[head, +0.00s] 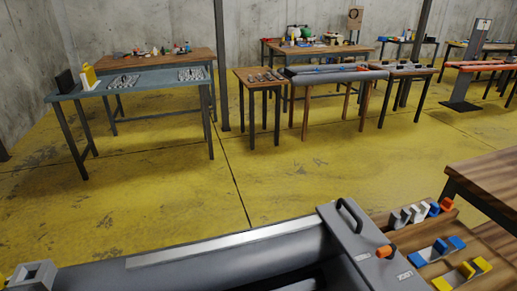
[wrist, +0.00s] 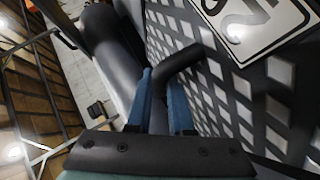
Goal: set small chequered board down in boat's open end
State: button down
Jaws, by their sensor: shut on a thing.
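My gripper (wrist: 161,98) is in the wrist view, its two blue fingers shut on a black bent handle (wrist: 188,56). The handle belongs to the chequered board (wrist: 235,92), a dark panel with pale diamonds and a white plate with dark characters (wrist: 258,25). The board fills the right side of that view, tilted, with its far edges cut off. In the head view, a long grey rounded body (head: 215,262), seemingly the boat, runs along the bottom edge. Its open end cannot be made out. Neither gripper nor board is recognisable in the head view.
A grey housing (head: 357,240) with a black handle and orange knob stands at the bottom right, beside a wooden bench (head: 425,221) carrying blue, yellow and white parts. Several tables, including a blue-grey one (head: 140,82), stand behind. Yellow floor (head: 150,185) lies clear between.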

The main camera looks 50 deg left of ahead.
jog(key=shift+w+f, duration=0.1)
jog(key=c, duration=0.7)
grip_release()
jog(key=shift+c, duration=0.2)
jog(key=shift+f, duration=0.1)
jog(key=shift+f, duration=0.1)
jog(key=shift+s+f, duration=0.15)
jog(key=shift+s, duration=0.1)
jog(key=r+p, duration=0.1)
jog(key=r, duration=0.6)
jog(key=r+p, duration=0.1)
jog(key=r, duration=0.3)
jog(key=shift+w+p, duration=0.25)
jog(key=shift+p, duration=0.1)
jog(key=shift+f, duration=0.1)
